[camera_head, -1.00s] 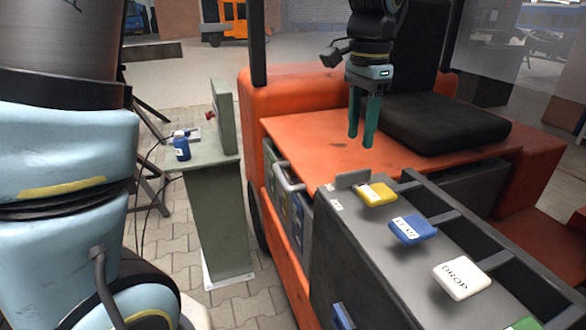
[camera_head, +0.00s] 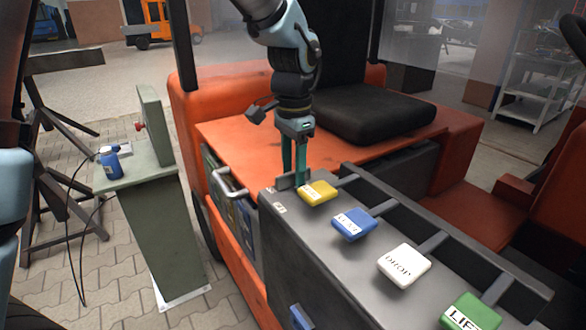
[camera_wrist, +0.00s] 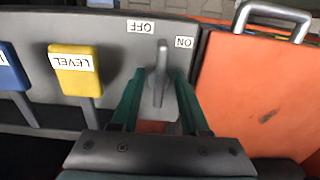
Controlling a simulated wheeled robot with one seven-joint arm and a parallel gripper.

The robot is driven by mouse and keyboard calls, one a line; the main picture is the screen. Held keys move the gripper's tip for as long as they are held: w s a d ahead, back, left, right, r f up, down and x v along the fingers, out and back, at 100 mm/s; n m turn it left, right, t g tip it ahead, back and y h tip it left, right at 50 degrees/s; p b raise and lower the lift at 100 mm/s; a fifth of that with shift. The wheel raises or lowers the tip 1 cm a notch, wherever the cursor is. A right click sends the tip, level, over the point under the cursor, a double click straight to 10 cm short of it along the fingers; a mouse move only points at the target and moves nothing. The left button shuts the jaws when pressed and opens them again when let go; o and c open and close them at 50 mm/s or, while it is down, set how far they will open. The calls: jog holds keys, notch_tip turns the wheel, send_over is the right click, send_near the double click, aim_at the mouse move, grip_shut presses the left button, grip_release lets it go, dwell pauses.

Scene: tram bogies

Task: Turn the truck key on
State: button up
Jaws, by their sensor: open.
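The truck key (camera_wrist: 161,62) is a flat grey tab on the dark console (camera_wrist: 200,20) in the wrist view. It stands between the OFF label (camera_wrist: 140,26) and the ON label (camera_wrist: 184,42), both upside down in that view. My gripper (camera_wrist: 159,80) is open, with one green finger on each side of the key; I cannot tell whether either touches it. In the head view my gripper (camera_head: 294,178) points down at the console's far left end, and the key (camera_head: 284,184) is partly hidden by the fingers.
A yellow LEVEL lever (camera_head: 318,193) is close beside my gripper. Blue (camera_head: 354,223), white DROP (camera_head: 404,265) and green LIFT (camera_head: 470,312) levers follow along the console. The orange truck deck (camera_head: 240,138) and black seat (camera_head: 375,117) lie behind. A green pedestal (camera_head: 160,220) stands left.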

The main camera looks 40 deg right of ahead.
jog(key=shift+f, duration=0.35)
jog(key=shift+c, duration=0.2)
grip_shut()
